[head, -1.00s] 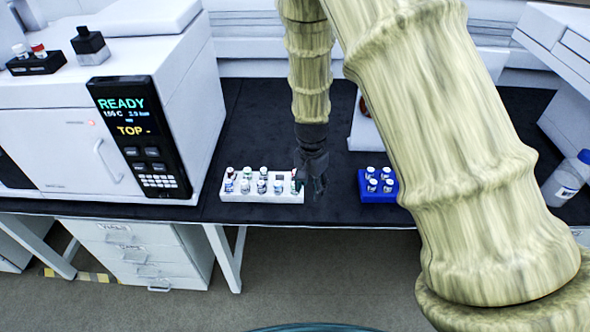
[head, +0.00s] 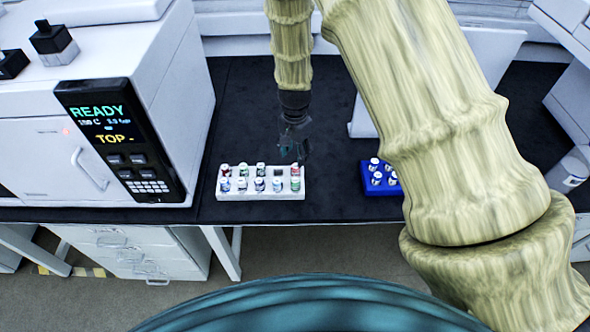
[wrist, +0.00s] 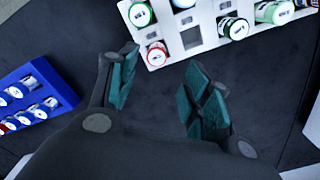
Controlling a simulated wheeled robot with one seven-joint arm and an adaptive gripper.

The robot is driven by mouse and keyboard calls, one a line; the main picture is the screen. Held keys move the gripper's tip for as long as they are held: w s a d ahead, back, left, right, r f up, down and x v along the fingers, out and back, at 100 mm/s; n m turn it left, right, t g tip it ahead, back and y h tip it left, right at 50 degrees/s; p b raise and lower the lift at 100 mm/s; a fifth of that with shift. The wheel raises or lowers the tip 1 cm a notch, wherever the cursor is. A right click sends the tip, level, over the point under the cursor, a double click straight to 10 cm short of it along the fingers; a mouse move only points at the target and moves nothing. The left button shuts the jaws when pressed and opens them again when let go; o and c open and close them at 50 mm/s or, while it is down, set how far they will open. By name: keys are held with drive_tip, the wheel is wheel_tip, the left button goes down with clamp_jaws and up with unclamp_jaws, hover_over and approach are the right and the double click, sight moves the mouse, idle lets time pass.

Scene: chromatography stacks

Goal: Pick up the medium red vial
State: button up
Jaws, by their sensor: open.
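A white rack (head: 262,195) stands on the dark bench with several small capped vials in two rows. A red-capped vial (head: 295,170) stands upright in its back right corner; it also shows in the wrist view (wrist: 156,53), at the rack edge nearest my gripper. Another red-capped vial (head: 225,170) stands at the back left. I cannot tell which size either is. My gripper (head: 297,154) hangs just behind the rack's back right corner. In the wrist view its teal-padded fingers (wrist: 165,76) are apart with nothing between them, just short of the red-capped vial.
A green-capped vial (wrist: 140,14) stands close to the red one, and an empty square slot (wrist: 190,38) lies beside it. A blue rack (head: 380,188) with several vials stands to the right. A white instrument (head: 95,110) fills the left. Dark bench lies clear behind the white rack.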

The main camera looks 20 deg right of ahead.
sight(296, 166)
drive_tip(key=shift+f, duration=0.7)
drive_tip(key=shift+s+f, duration=0.1)
drive_tip(key=shift+s+f+p, duration=0.15)
drive_tip(key=shift+f+p, duration=0.45)
drive_tip(key=shift+f, duration=0.1)
drive_tip(key=shift+s+f+p, duration=0.1)
drive_tip(key=shift+f+p, duration=0.45)
drive_tip(key=shift+f, duration=0.1)
drive_tip(key=shift+f+p, duration=0.3)
drive_tip(key=shift+f, duration=0.95)
drive_tip(key=c, duration=1.1)
